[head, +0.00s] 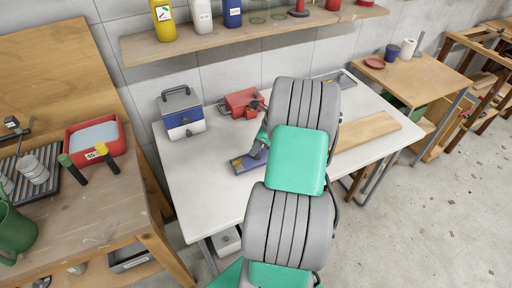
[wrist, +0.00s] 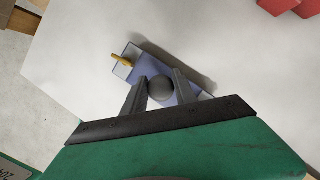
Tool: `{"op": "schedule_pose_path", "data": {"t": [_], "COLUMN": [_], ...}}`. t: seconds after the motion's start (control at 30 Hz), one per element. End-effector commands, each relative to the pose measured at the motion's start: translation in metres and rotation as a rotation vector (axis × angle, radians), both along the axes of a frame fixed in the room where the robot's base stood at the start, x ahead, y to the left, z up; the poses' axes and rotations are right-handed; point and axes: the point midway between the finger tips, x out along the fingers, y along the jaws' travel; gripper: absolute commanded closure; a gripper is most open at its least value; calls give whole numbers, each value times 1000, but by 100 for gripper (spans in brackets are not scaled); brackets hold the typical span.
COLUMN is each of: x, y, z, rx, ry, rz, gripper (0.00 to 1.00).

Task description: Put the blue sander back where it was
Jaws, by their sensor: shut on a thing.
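The blue sander (head: 243,164) is at the white table's left-middle part, below my gripper (head: 259,150) in the head view. In the wrist view the sander (wrist: 148,66) is a flat blue body with a round grey knob (wrist: 161,89) and a yellow piece (wrist: 122,61) at one end. My gripper (wrist: 160,76) is shut on the knob, one finger on each side. A shadow lies along the sander's right side; I cannot tell whether it touches the tabletop. My arm hides part of the table in the head view.
On the white table (head: 200,210) stand a blue-and-white toolbox (head: 183,118), a red tool (head: 242,102) and a wooden board (head: 367,131). A wooden bench (head: 110,200) with a red bin (head: 95,143) is at left. The table's front-left part is clear.

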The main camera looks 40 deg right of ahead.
Motion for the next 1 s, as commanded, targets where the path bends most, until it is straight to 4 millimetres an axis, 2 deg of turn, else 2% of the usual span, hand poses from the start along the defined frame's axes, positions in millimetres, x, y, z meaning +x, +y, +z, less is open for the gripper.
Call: {"op": "schedule_pose_path", "data": {"t": [0.1, 0.37, 0.4, 0.63, 0.87, 1.0], "x": [0, 0, 0, 0, 0, -3], "y": [-1, 0, 0, -1, -1, -4], "z": [-10, -12, -12, -12, -11, 1], "rx": [-2, -1, -1, -1, -1, -3], "ry": [-1, -1, -1, -1, -2, -4], "rz": [-1, 1, 1, 1, 1, -1], "gripper": [100, 100, 63, 45, 45, 45]}}
